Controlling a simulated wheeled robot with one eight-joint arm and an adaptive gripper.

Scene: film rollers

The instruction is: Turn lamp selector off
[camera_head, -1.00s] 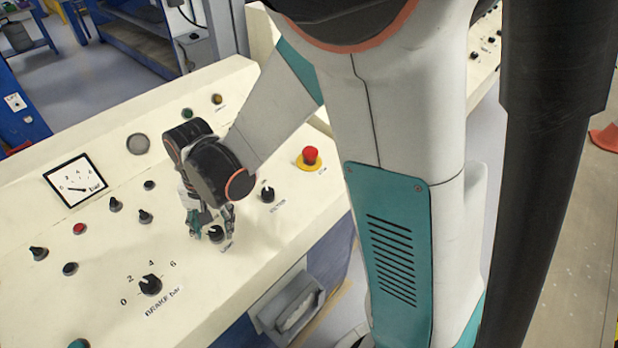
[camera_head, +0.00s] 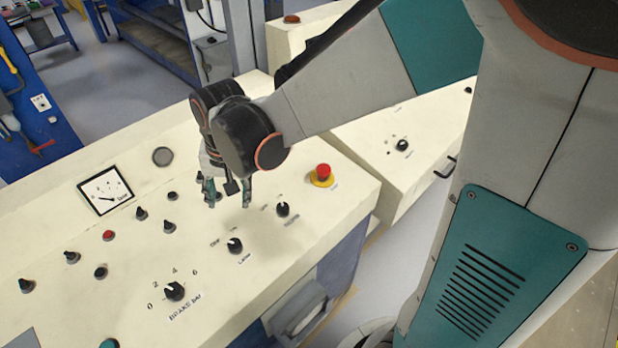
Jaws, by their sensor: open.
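The lamp selector (camera_head: 235,245) is a small black rotary knob on the cream control panel (camera_head: 130,240), with a label reading like "Lamp" below it and small marks above it. My gripper (camera_head: 228,203) is open and empty. It hangs above the panel, behind the lamp selector in the picture, and is apart from it. The knob is in full view. Its exact pointer direction is too small to tell.
Another black selector (camera_head: 282,209) and a red emergency button (camera_head: 323,172) stand to the right. The large brake knob (camera_head: 174,291) is to the front left. A gauge (camera_head: 105,191) and several small knobs lie left. A second panel (camera_head: 400,140) stands beyond.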

